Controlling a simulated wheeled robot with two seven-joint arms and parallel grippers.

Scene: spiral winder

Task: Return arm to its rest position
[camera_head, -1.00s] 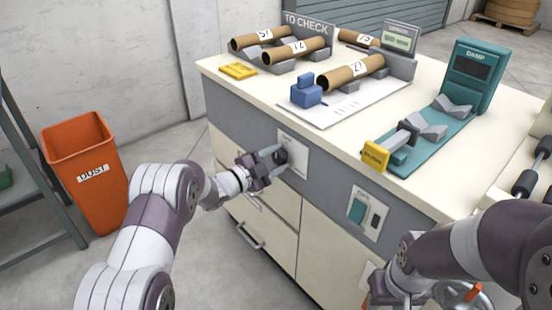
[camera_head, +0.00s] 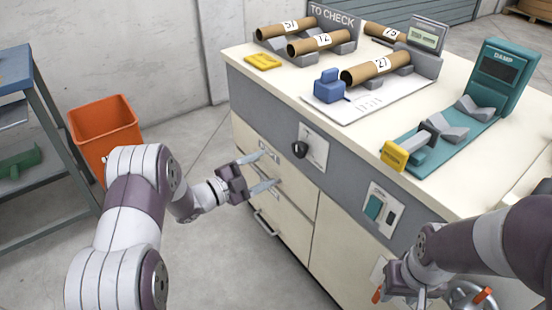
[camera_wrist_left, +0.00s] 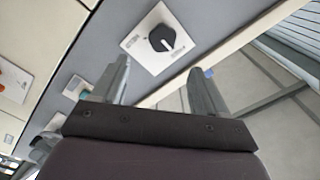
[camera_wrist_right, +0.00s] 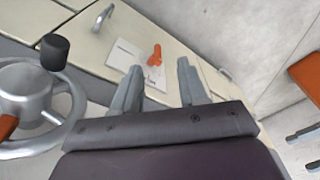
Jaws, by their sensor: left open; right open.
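My left gripper (camera_head: 262,173) is open and empty in the head view, apart from the cabinet front, left of and a little below a black rotary knob (camera_head: 299,149) on a white plate. The same knob shows in the left wrist view (camera_wrist_left: 161,38), ahead of the open fingers (camera_wrist_left: 160,85). My right gripper (camera_head: 408,301) is low at the bottom right of the head view, partly cut off by the frame edge. In the right wrist view its fingers (camera_wrist_right: 160,85) are open and empty, with an orange handle on a white plate (camera_wrist_right: 154,56) beyond them.
The cabinet top (camera_head: 262,88) carries cardboard tubes (camera_head: 376,69), a blue block (camera_head: 330,87) and a teal damp tester (camera_head: 500,75). A silver handwheel (camera_wrist_right: 35,100) is beside my right gripper. An orange bin (camera_head: 105,125) and a shelf (camera_head: 30,190) stand left. Floor between bin and cabinet is clear.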

